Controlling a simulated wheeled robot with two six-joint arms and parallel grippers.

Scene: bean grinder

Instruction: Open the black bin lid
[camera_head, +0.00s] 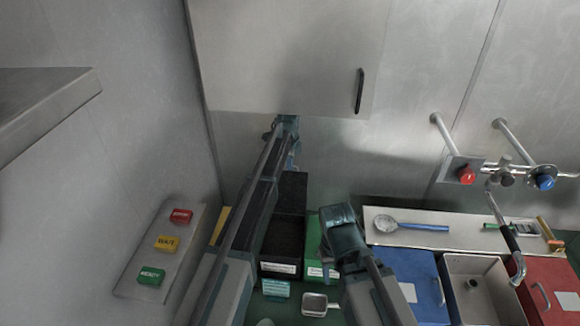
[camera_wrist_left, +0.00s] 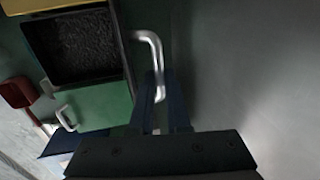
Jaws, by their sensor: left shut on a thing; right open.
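The black bin (camera_head: 280,250) stands between a yellow bin (camera_head: 220,225) and a green bin (camera_head: 314,236). Its black lid (camera_head: 291,187) stands raised at the back of the bin. In the left wrist view the open bin (camera_wrist_left: 85,45) shows dark granular contents, and the lid is nearly edge-on beside it. My left gripper (camera_head: 292,158) is behind the lid, shut on its silver handle (camera_wrist_left: 150,45); the fingers (camera_wrist_left: 158,100) show in the wrist view. My right gripper (camera_head: 340,228) is open over the green bin, its fingertips mostly hidden.
A metal scoop (camera_head: 315,303) lies in front of the green bin. A wall and cabinet (camera_head: 290,60) rise behind my left gripper.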

